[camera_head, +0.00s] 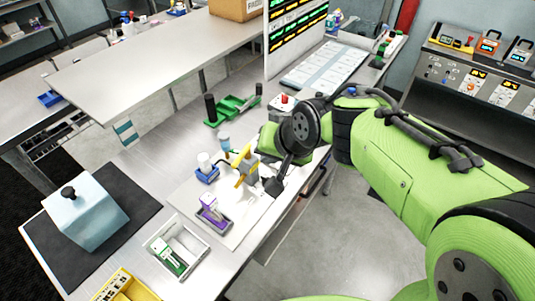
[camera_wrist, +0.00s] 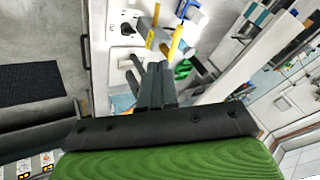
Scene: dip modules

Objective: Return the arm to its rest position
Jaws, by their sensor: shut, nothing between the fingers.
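My green arm reaches in from the right in the head view. Its black gripper (camera_head: 273,186) points down at the right edge of the workbench, beside a yellow fixture (camera_head: 243,168). The gripper is shut and holds nothing. In the wrist view the closed fingers (camera_wrist: 157,72) point toward the bench, with the yellow fixture (camera_wrist: 176,42) just beyond them. A green-and-white module (camera_head: 168,256) sits in a white tray (camera_head: 157,236) nearer the front.
A pale blue block with a black knob (camera_head: 88,212) stands on a dark mat (camera_head: 137,196) at left. A yellow bin (camera_head: 126,287) is in front. Open floor (camera_head: 330,235) lies right of the bench.

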